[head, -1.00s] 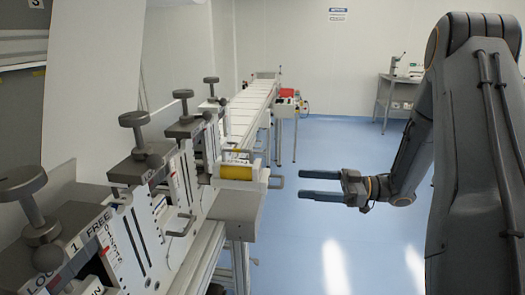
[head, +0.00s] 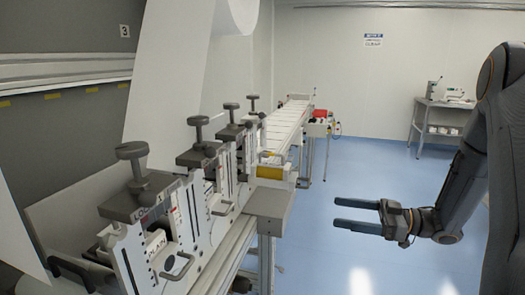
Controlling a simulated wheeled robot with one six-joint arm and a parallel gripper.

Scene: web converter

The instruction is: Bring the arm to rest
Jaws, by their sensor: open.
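My arm (head: 470,175) comes in from the right edge and bends down to my gripper (head: 357,213). The gripper is open and empty. Its two dark fingers point left, one above the other in the picture, with a clear gap between them. It hangs in free air over the blue floor, to the right of the converter line, and touches nothing.
The converter (head: 210,235) with several knobbed clamps stands at left, a white web (head: 170,90) rising above it. A conveyor (head: 285,125) runs to the back. A side table (head: 430,122) with equipment stands at back right. Blue floor (head: 340,265) is free around my gripper.

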